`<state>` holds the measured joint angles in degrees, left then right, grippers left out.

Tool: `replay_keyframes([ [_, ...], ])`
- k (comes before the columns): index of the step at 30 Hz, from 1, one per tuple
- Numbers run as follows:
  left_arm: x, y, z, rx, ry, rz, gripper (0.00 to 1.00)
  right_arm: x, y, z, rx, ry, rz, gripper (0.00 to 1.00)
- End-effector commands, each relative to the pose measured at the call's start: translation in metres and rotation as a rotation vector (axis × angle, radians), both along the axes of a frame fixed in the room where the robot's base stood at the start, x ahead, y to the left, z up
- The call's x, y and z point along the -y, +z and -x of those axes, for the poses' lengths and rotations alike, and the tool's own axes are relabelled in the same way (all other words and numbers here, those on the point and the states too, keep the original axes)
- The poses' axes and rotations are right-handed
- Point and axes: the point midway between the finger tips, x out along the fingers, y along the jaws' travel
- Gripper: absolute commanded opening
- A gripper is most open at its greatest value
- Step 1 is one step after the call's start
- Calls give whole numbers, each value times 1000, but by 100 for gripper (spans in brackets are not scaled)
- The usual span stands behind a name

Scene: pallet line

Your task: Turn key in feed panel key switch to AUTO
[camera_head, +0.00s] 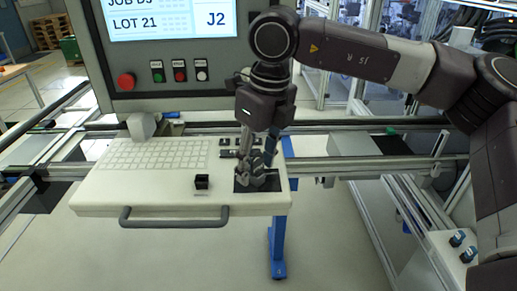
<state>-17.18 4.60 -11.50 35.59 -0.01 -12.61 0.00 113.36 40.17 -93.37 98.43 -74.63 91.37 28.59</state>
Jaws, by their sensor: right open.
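My right gripper (256,178) hangs down from the arm on the right, over the right part of a white keyboard tray (110,198). It is open, and its fingers are over a dark square patch on the tray. I cannot make out a key or an AUTO mark. A grey panel (170,98) behind the tray carries a red mushroom button (126,81), several small buttons and a screen (165,18) showing "LOT 21" and "J2". My left gripper is not in view.
A small black block (202,182) stands on the tray, left of the gripper. A grey handle (174,222) runs along the tray's front. Metal rails (330,170) cross behind. A box with blue knobs (458,240) is at lower right.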

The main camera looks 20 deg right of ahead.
Motion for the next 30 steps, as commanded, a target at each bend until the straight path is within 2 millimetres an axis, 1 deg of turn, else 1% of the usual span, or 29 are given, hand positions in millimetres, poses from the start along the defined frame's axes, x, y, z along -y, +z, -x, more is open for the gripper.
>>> replay_keyframes([
  [1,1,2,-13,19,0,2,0,0,-1,0,0,0,0,46],
  [3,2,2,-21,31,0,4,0,0,-1,0,0,0,0,46],
  [5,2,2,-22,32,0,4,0,0,-1,0,0,0,0,46],
  [8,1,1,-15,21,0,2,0,0,-1,0,0,0,0,45],
  [12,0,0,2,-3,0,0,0,0,-1,0,0,0,0,30],
  [15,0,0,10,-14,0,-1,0,0,-1,0,0,0,0,19],
  [20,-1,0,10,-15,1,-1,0,0,-1,0,0,0,0,2],
  [25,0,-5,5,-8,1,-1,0,0,-3,0,1,-28,0,2],
  [30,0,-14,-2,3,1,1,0,0,-4,-1,2,-116,0,2],
])
